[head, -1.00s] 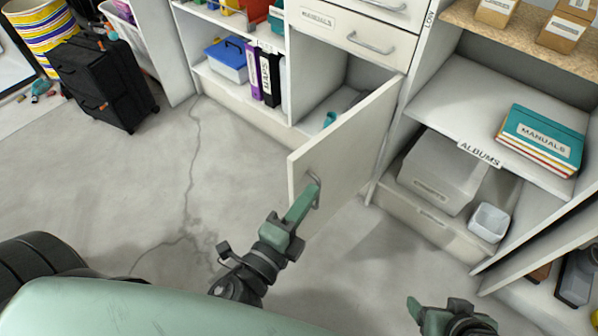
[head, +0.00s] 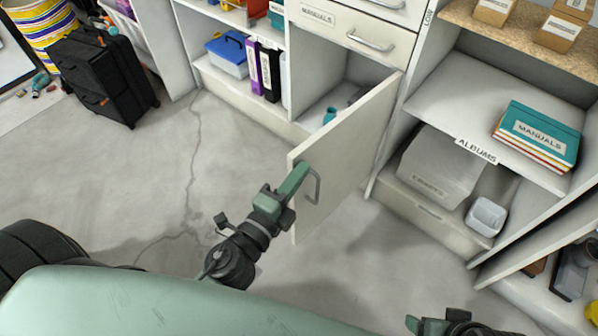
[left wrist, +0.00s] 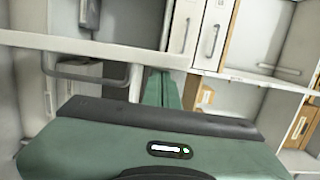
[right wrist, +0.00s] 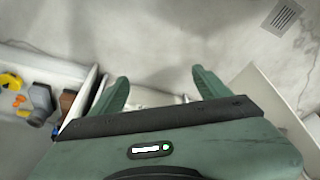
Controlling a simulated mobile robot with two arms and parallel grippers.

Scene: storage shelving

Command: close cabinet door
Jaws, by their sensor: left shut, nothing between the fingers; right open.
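The white cabinet door (head: 345,165) stands swung open below the drawers, with its handle (head: 315,186) on the outer face. The cabinet opening (head: 350,85) behind it shows a small teal item inside. My left gripper (head: 303,167) is shut and empty, its fingertips at the door's outer face near the free edge, just left of the handle. I cannot tell if they touch. In the left wrist view the shut fingers (left wrist: 161,88) lie beside the door's edge and the handle (left wrist: 90,75). My right gripper (right wrist: 158,85) is open and empty; in the head view only part of it shows at the bottom.
Drawers (head: 350,30) sit above the opening. To the right, shelves hold manuals (head: 538,135), a grey box (head: 440,165) and a small white bin (head: 486,216). Binders (head: 266,72) stand to the left. A black suitcase (head: 100,75) stands at far left.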

